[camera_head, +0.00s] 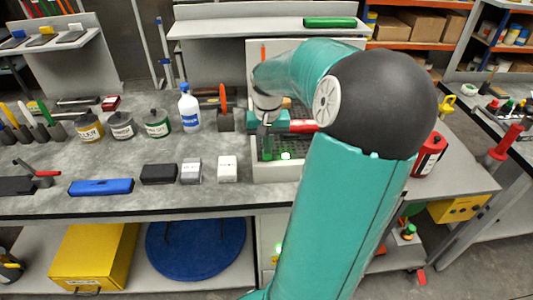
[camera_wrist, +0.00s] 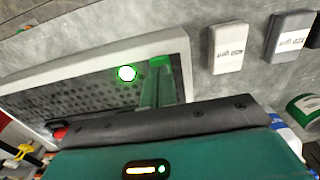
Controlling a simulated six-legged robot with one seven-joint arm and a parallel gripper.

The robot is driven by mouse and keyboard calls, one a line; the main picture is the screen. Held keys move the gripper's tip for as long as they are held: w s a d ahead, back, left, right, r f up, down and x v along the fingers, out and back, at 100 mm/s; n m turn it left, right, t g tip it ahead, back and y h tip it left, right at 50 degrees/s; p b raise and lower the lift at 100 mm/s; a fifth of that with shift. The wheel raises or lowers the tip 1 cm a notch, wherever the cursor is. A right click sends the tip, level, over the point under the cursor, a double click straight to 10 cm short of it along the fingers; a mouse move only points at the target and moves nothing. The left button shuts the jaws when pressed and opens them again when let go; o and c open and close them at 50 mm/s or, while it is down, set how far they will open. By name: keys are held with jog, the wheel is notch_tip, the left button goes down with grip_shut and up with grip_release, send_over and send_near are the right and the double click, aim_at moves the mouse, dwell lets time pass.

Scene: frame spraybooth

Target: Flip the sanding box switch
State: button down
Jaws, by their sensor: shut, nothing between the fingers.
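The sanding box is a pale open-topped box (camera_head: 275,173) with a dark perforated bed, at the middle of the bench and partly hidden behind my arm. In the wrist view its white rim (camera_wrist: 90,62) and perforated bed show. A round glowing green light (camera_wrist: 127,73) sits beside my fingers there; it also shows in the head view (camera_head: 285,156). I cannot tell whether it is the switch. My gripper (camera_wrist: 161,65) is shut and empty, its green fingers over the box near the rim. In the head view my gripper (camera_head: 266,155) points down over the box.
A white block (camera_head: 228,169), a grey block (camera_head: 191,171) and a black block (camera_head: 159,174) lie left of the box. A blue-labelled bottle (camera_head: 189,108) and several labelled cans stand behind. A red canister (camera_head: 429,155) stands at right. The bench's front left has a blue case (camera_head: 101,187).

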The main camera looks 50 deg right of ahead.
aim_at(267, 157)
jog(key=shift+f, duration=0.9)
dwell(1.1)
jog(key=shift+r, duration=3.5)
